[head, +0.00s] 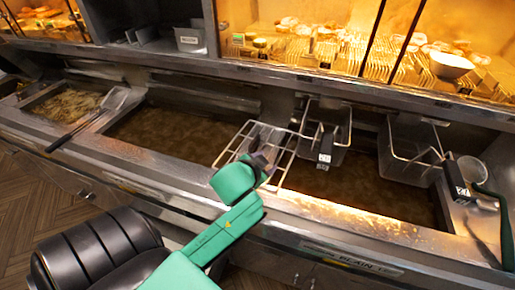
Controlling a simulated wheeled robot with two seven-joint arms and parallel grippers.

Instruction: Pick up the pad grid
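A wire grid (286,157), which I take to be the pad grid, lies over the front rim and left part of the middle-right fryer vat. My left gripper (260,160) is at the near left side of this grid, with its dark fingers overlapping the wires. The fingers are small and partly hidden by the green wrist, so I cannot tell whether they are open or closed on a wire. My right gripper cannot be made out.
Two wire fry baskets (329,124) (409,150) hang at the back of the right vat. A skimmer (112,101) rests between the left vats. A green curved piece (507,235) stands at the right edge. Lit food shelves run behind.

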